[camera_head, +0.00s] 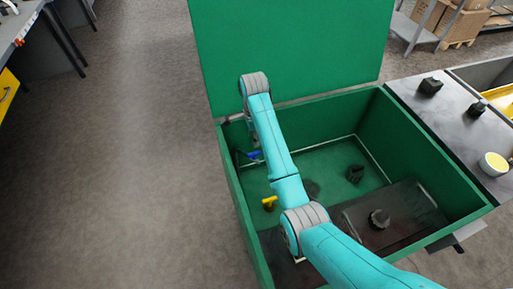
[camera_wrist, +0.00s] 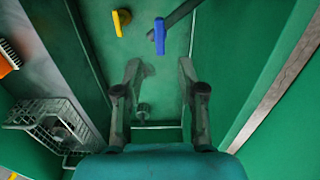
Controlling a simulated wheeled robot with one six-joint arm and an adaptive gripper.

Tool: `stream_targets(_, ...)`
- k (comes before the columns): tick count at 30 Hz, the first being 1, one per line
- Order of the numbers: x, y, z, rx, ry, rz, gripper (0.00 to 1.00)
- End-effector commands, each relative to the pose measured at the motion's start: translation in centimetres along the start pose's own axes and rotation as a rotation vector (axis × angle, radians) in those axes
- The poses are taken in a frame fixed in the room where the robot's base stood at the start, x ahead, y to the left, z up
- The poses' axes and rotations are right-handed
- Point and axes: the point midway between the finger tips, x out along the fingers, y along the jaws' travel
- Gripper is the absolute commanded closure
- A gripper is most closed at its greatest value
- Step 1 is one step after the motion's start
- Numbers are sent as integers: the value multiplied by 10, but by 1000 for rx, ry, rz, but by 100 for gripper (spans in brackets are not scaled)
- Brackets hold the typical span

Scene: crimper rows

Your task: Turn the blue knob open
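The blue knob (camera_head: 254,154) is a small lever on the left inner side of the green box (camera_head: 412,154), close beside my arm. In the wrist view, the blue knob (camera_wrist: 160,37) is a narrow upright bar at the top, centred beyond my fingertips. My gripper (camera_wrist: 160,66) is open and empty, its two fingers spread either side of the view's middle. The fingers appear apart from the blue knob. A yellow knob (camera_wrist: 118,22) sits left of it; in the head view this yellow knob (camera_head: 269,203) is nearer. My arm hides the gripper in the head view.
The box's raised green lid (camera_head: 290,45) stands behind my arm. Black fittings (camera_head: 380,219) sit inside the box. A dark table (camera_head: 455,120) with small items adjoins at right. In the wrist view, a wire basket (camera_wrist: 52,127) is at left. Floor left of the box is clear.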

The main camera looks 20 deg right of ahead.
Motion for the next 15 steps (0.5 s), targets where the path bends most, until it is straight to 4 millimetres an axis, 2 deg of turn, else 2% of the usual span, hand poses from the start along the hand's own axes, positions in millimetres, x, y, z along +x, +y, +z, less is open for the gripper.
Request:
stream_targets(9, 57, 1, 0, 0, 0, 2, 60)
stream_targets(15, 80, 0, 0, 0, 0, 1, 60)
